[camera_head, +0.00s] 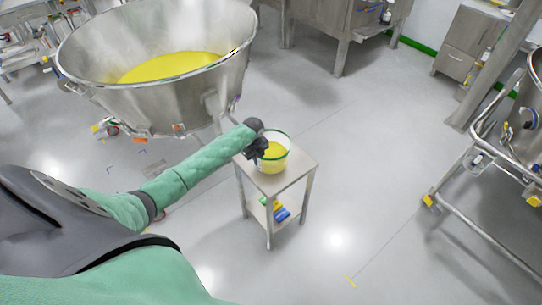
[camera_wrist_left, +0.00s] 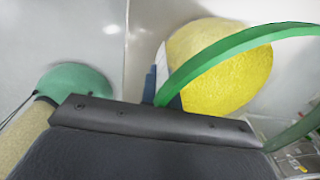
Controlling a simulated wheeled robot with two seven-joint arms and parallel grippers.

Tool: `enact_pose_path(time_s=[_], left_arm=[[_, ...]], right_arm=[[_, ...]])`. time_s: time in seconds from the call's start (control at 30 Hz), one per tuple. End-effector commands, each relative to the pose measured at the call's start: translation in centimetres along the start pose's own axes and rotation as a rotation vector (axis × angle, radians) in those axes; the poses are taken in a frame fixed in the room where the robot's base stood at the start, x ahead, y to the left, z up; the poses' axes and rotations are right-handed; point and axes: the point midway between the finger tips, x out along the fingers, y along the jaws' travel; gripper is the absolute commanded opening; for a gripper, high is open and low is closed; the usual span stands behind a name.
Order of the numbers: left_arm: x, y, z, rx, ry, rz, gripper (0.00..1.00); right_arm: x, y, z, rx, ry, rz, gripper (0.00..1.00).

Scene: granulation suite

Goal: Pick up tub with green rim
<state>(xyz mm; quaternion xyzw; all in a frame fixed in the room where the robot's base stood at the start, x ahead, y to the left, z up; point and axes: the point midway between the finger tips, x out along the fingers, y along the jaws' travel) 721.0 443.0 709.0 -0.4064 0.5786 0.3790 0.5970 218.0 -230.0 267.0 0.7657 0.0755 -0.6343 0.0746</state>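The tub with green rim (camera_head: 272,163) stands upright on a small steel table, a pale tub with yellow material inside. My left gripper (camera_head: 257,146) is at the tub's upper left side, right by the rim. Whether it touches the rim I cannot tell. In the left wrist view the green rim (camera_wrist_left: 232,47) curves close in front of the gripper's dark body, with the yellow contents (camera_wrist_left: 220,80) behind it. The fingers are mostly hidden, so their opening does not show. My right gripper is not in view.
The small steel table (camera_head: 299,167) has blue and yellow items (camera_head: 281,213) on its lower shelf. A large steel bowl (camera_head: 175,103) with yellow material stands at upper left, close to my arm. A wheeled steel frame (camera_head: 470,220) stands at right. Floor between is clear.

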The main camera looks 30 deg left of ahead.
Motion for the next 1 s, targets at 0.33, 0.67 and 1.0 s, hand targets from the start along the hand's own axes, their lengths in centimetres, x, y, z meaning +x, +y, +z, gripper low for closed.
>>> enact_pose_path(time_s=[0.33,0.67,1.0], left_arm=[[-0.2,-0.1,0.1,0.000,-0.001,-0.002,0.00],[-3.5,-0.3,0.2,0.001,-0.003,-0.004,0.00],[-7.5,3.6,-4.4,0.004,-0.002,-0.002,0.00]], right_arm=[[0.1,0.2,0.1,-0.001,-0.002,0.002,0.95],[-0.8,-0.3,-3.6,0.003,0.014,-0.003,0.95],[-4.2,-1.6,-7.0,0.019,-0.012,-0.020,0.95]])
